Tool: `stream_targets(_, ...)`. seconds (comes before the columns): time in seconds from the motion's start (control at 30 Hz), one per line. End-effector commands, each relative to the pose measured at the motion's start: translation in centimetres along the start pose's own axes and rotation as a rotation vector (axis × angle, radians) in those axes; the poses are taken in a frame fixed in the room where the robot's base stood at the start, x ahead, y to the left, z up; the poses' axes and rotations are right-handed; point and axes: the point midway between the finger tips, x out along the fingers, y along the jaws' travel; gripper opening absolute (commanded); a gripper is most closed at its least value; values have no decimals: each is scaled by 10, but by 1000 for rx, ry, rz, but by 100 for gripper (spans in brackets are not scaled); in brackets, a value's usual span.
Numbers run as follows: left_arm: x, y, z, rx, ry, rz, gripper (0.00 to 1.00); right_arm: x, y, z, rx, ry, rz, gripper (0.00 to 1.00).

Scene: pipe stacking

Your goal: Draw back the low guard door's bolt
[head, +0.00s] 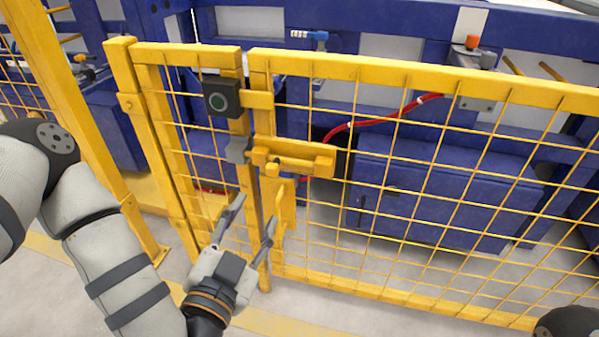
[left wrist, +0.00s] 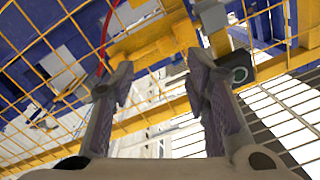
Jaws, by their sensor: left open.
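The low guard door (head: 420,180) is a yellow frame with wire mesh, standing upright and looking closed against the post at its left. Its yellow bolt (head: 300,161) sits near the door's upper left, with a small knob (head: 272,169) beneath. The bolt's left end reaches toward a grey keeper (head: 238,150) on the post; whether it is inside I cannot tell. My left gripper (head: 256,208) is open and empty, below and in front of the bolt. In the left wrist view, the bolt's yellow housing (left wrist: 150,40) lies beyond the open fingers (left wrist: 160,65). My right gripper is out of view.
A black box with a green-ringed button (head: 221,98) is on the post above the keeper. A yellow handle plate (head: 287,205) stands out below the bolt, close to my left fingers. Blue machinery (head: 430,195) and a red hose (head: 380,121) are behind the mesh.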

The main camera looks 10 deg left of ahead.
Motion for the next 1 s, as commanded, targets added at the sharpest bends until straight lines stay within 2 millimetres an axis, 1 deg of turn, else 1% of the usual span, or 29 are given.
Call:
stream_targets(0.07, 5, -4, -3, 9, 15, -20, 43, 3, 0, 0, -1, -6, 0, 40)
stream_targets(0.17, 16, -2, -5, 12, 21, -16, 43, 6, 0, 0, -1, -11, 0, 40)
stream_targets(0.27, 39, -5, -4, 10, 18, -25, 43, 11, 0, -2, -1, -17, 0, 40)
stream_targets(0.4, 76, -6, -3, 6, 15, -25, 43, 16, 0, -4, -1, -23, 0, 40)
stream_targets(0.5, 98, -6, -3, 7, 13, -22, 43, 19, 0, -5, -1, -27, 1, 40)
stream_targets(0.6, 113, -6, -4, 7, 13, -21, 43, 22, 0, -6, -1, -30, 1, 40)
stream_targets(0.73, 122, -6, -5, 7, 12, -19, 43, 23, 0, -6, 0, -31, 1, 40)
stream_targets(0.97, 123, -6, -5, 7, 12, -18, 43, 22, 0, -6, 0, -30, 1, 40)
stream_targets(1.0, 123, -6, -5, 7, 12, -18, 36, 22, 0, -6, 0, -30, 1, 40)
